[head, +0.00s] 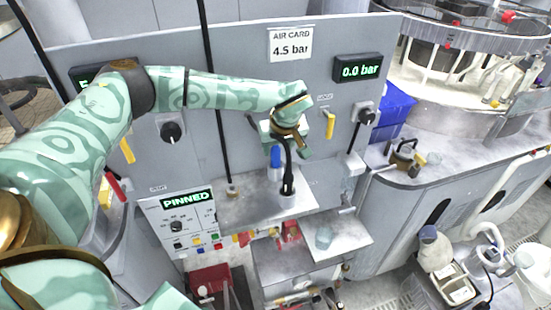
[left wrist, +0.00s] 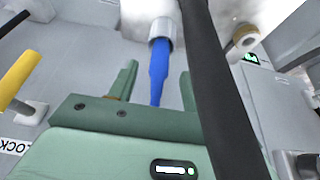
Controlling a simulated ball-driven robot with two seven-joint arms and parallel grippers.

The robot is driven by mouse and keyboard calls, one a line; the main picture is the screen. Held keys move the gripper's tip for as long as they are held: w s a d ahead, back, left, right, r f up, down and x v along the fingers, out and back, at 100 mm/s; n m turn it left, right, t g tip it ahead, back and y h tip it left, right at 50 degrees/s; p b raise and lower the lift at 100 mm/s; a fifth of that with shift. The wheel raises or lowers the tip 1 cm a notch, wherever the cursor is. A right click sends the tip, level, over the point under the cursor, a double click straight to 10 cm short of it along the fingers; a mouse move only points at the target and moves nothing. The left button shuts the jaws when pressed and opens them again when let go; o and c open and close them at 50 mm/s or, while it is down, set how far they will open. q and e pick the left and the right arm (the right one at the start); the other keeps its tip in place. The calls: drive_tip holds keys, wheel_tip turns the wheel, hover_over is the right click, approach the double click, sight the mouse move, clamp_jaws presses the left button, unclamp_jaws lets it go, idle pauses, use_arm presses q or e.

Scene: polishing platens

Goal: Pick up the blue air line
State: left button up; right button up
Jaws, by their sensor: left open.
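In the left wrist view the blue line (left wrist: 159,66) comes out of a grey metal collar (left wrist: 163,30) and tapers toward the hand. My left gripper (left wrist: 157,85) is open, with one green finger on each side of the blue line in the picture. I cannot tell whether the line is fully between the fingers in depth. No contact is visible. My right gripper is not in view.
A black hose (left wrist: 222,90) crosses close beside the right finger. Yellow handles stand on the panel, one right of the hand (head: 330,124). A grey shelf (head: 335,240) with a glass is below. A blue bin (head: 392,108) stands to the right.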

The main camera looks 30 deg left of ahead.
sight(277, 152)
use_arm(q)
drive_tip(key=x, duration=0.5)
drive_tip(key=shift+f, duration=0.25)
clamp_jaws()
drive_tip(key=shift+r, duration=0.1)
